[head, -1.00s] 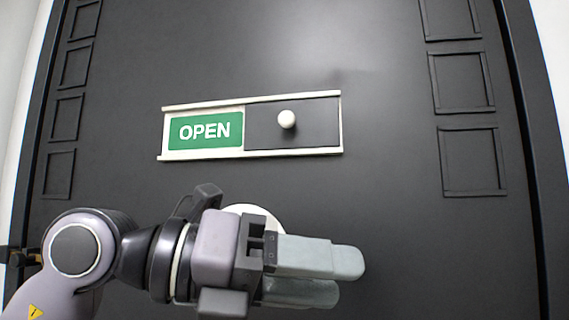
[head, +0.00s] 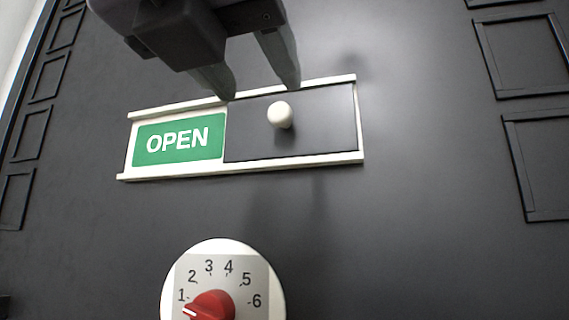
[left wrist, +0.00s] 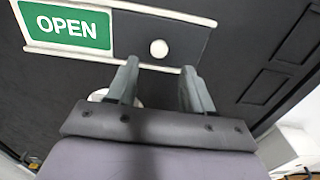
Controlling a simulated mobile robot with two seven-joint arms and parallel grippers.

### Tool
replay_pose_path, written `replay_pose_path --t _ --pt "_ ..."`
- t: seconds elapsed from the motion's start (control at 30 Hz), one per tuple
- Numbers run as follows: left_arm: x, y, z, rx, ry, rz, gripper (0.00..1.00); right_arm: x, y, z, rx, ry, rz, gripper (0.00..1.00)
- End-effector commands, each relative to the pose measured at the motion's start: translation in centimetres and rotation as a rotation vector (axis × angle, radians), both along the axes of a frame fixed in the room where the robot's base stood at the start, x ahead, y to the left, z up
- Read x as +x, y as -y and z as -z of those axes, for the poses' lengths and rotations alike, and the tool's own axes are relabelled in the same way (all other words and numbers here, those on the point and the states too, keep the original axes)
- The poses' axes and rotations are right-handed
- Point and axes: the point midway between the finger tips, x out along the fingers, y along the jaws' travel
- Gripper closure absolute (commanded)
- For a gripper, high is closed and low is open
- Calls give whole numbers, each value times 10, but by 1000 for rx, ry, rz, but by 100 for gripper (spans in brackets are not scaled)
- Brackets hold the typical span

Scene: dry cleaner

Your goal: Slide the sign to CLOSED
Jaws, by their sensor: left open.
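The sign is a white-railed frame (head: 245,169) on a dark upright panel. Its left part shows a green OPEN label (head: 178,140). Its right part is covered by a dark slide (head: 330,122) with a round white knob (head: 280,114). My left gripper (head: 263,91) comes down from the top of the head view, open and empty, its fingertips near the sign's top rail, close to the knob. In the left wrist view the knob (left wrist: 159,48) lies between and just beyond the two fingertips (left wrist: 159,68). Contact cannot be told. My right gripper is not in view.
A white dial with a red knob (head: 213,306), numbered 1 to 6, is below the sign, its pointer near 1. Raised rectangular frames (head: 520,55) line both sides of the dark panel (head: 400,230). The surface around the sign is otherwise bare.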

Motion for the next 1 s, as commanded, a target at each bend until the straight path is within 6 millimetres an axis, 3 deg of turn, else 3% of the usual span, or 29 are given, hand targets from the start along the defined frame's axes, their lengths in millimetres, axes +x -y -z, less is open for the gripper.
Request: replay_pose_path --t 0.17,0.53,0.9,0.93,1.0 --pt "8 2 -3 -3 4 -11 49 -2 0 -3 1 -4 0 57" --pt "58 18 -3 -2 3 -9 49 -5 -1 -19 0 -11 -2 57" --pt "66 21 -1 -1 6 -8 49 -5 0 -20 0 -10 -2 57" --pt "66 21 -1 -1 6 -8 52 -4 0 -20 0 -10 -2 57" --pt "66 21 -1 -2 6 -7 75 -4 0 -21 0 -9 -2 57"
